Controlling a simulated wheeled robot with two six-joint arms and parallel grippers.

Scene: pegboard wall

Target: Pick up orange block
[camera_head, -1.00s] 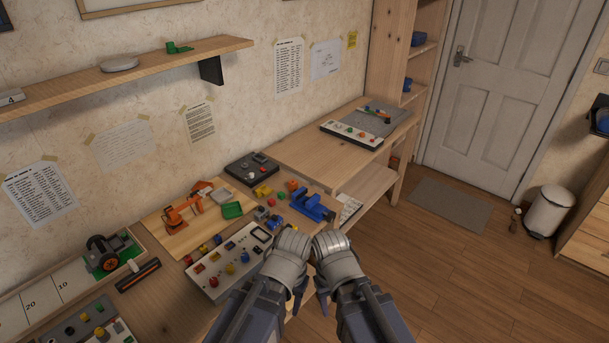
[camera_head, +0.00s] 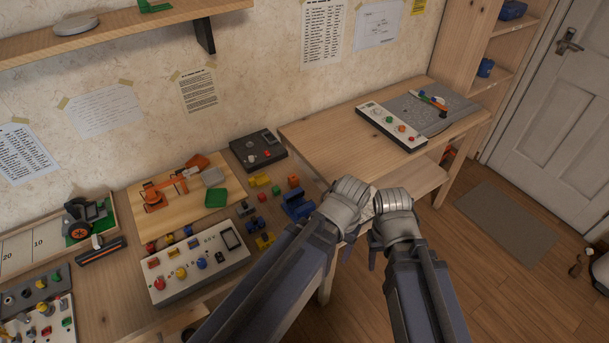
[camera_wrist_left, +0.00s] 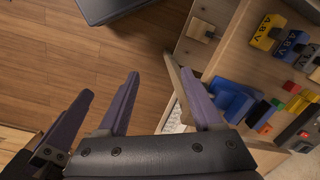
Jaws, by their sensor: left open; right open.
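The orange block (camera_head: 293,181) is a small cube on the workbench, just behind the blue clamp-like part (camera_head: 297,207). In the left wrist view, the orange block (camera_wrist_left: 264,120) lies at the right, beyond the blue part. My left gripper (camera_wrist_left: 160,85) is open and empty, its fingers spread over the floor and bench edge. It is apart from the orange block; in the head view its fingers are mostly hidden by my arm. My right gripper (camera_head: 373,252) is open and empty, beside the left one, in front of the bench.
Small green (camera_head: 275,189) and red (camera_head: 262,197) blocks are close left of the orange block. A white control panel (camera_head: 195,262) and a dark box (camera_head: 258,150) lie nearby. A raised wooden table (camera_head: 340,140) stands to the right.

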